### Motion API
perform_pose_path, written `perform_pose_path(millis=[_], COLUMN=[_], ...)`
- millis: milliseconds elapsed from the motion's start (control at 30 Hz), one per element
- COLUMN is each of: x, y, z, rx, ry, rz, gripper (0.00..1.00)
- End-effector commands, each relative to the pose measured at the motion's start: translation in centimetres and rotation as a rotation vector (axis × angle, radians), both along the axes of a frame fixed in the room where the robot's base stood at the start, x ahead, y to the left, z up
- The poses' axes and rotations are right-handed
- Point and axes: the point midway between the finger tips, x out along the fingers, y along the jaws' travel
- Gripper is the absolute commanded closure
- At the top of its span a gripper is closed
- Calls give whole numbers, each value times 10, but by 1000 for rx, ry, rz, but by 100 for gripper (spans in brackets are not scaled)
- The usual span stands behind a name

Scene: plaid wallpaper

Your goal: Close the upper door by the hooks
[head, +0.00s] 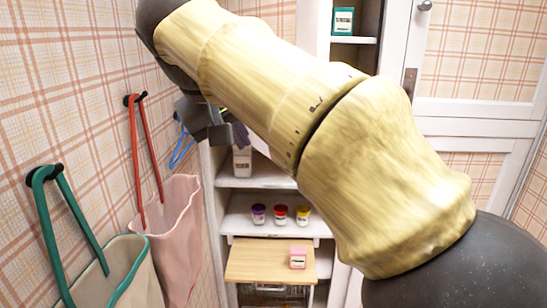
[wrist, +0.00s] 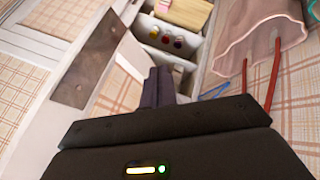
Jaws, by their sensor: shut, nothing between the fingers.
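My gripper (head: 240,136) is in front of the upper shelves, near the wall hooks, partly covered by my arm in the head view. In the wrist view its dark fingers (wrist: 158,88) are together with nothing between them. A white-framed door with a plaid panel (head: 478,50) stands on the right, with a knob at its top and a metal hinge (head: 410,80) at its edge. Black hooks (head: 137,98) are on the left wall. I cannot make out an upper door beside the hooks; my arm hides much of that area.
A pink bag (head: 175,235) and a green-strapped bag (head: 125,275) hang on the left wall. A blue hanger (head: 180,155) is near my gripper. Shelves hold several small cups (head: 280,213); a pull-out wooden board (head: 255,262) carries a pink box (head: 298,258).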

Motion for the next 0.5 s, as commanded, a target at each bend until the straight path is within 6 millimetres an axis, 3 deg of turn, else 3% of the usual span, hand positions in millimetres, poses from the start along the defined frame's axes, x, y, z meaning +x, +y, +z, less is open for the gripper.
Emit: perform_pose_path(millis=[267, 500], x=[4, 21], y=[-3, -10], z=[-4, -29], rx=[0, -1], ry=[0, 3], rz=[-2, -5], gripper=[100, 100])
